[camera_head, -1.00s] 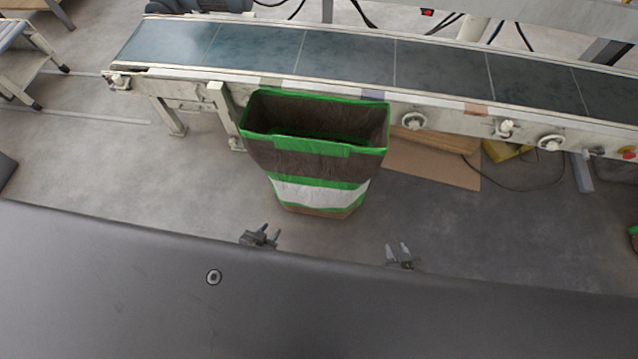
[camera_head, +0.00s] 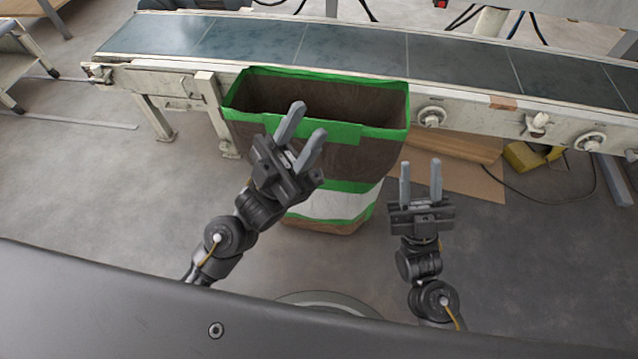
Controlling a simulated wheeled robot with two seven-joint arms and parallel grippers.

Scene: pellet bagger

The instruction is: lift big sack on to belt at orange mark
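The big sack (camera_head: 355,158) is brown with green edging and a white band. It stands upright on the floor in front of the conveyor belt (camera_head: 355,50), its top open. A small orange-brown mark (camera_head: 503,103) shows on the conveyor's front rail, right of the sack. My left gripper (camera_head: 305,121) is open and empty, its fingers overlapping the sack's front and near rim in the picture; I cannot tell whether they touch. My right gripper (camera_head: 420,165) is open and empty, just right of the sack, fingers pointing toward the conveyor.
The conveyor frame has knobs (camera_head: 431,116) along its front and legs (camera_head: 155,115) at the left. A flat cardboard piece (camera_head: 455,165) and a yellow object (camera_head: 527,157) lie under it at the right. The belt surface looks clear. Open floor lies left of the sack.

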